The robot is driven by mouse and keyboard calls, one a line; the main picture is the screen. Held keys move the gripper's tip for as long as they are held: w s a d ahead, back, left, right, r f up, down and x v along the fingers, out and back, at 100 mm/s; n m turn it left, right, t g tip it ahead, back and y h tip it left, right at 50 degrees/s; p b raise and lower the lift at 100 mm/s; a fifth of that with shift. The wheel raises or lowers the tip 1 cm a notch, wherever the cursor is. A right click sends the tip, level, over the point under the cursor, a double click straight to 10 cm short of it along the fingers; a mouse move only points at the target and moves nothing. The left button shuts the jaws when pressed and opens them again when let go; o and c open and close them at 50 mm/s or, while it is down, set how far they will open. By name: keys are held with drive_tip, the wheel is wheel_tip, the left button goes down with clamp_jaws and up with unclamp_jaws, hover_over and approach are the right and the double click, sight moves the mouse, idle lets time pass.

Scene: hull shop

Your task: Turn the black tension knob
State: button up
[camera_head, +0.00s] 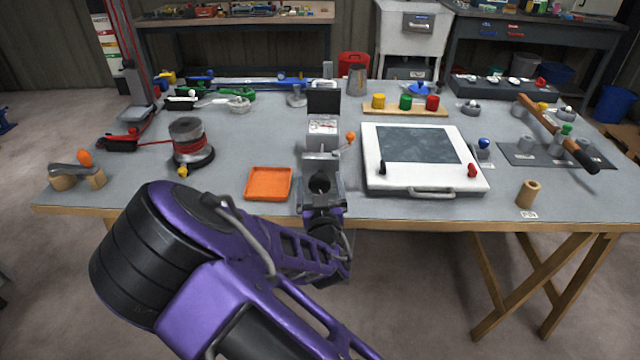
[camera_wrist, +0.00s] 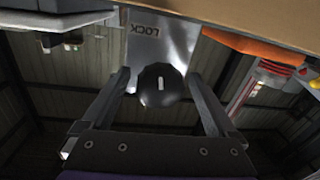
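The black knob (camera_wrist: 163,86) is round with a short white mark on its face. It sits on a metal plate (camera_wrist: 150,48) that reads LOCK, upside down in the wrist view. My gripper (camera_wrist: 158,78) is open, with one finger on each side of the knob. A gap shows between each finger and the knob, and I cannot tell how deep the fingers reach around it. In the head view my gripper (camera_head: 325,213) is at the front of a metal fixture (camera_head: 321,165) by the table's front edge. A dark round shape shows there, partly hidden and unclear.
An orange tray (camera_head: 268,183) lies left of the fixture. A white-framed panel (camera_head: 425,188) with a black and a red knob stands close on the right. The front edge of the table is clear beside my arm.

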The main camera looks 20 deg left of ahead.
drive_tip(key=c, duration=1.3)
